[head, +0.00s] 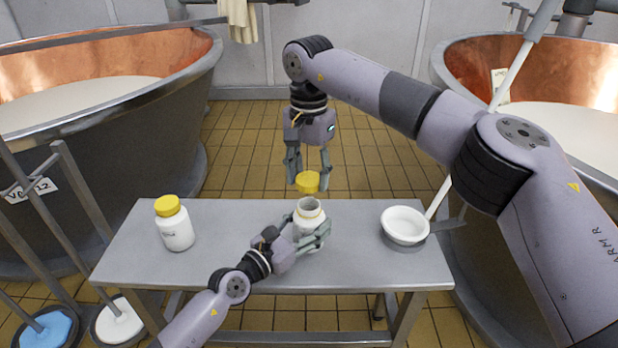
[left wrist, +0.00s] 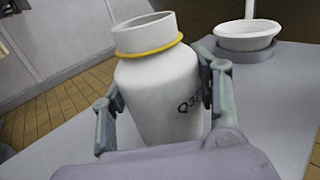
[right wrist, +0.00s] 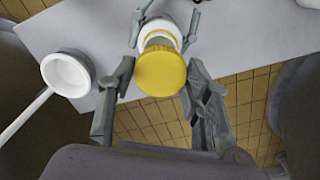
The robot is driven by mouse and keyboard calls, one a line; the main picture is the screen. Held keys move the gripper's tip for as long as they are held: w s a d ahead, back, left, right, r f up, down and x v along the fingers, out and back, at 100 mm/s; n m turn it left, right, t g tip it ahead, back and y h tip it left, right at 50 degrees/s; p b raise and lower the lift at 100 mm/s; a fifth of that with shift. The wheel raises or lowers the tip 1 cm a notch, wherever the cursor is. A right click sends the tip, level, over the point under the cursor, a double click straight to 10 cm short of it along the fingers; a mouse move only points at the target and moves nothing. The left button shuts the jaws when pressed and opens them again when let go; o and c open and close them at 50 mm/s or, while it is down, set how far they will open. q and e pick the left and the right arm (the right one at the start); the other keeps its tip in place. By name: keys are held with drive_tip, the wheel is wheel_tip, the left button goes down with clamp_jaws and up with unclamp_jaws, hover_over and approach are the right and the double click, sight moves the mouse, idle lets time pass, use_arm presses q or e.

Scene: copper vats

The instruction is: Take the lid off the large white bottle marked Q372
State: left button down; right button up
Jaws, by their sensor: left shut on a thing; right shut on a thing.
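The large white bottle (head: 309,215) stands on the grey table, its open neck bare. My left gripper (head: 308,229) is shut around the bottle's body. My right gripper (head: 309,184) points down and is shut on the yellow lid (head: 307,179), holding it above the bottle's mouth and clear of it. The lid also shows between the fingers in the right wrist view (right wrist: 161,73).
Copper vats (head: 95,110) flank the table (head: 230,215).

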use_arm(q)
drive_tip(key=shift+c, duration=2.4)
unclamp_jaws()
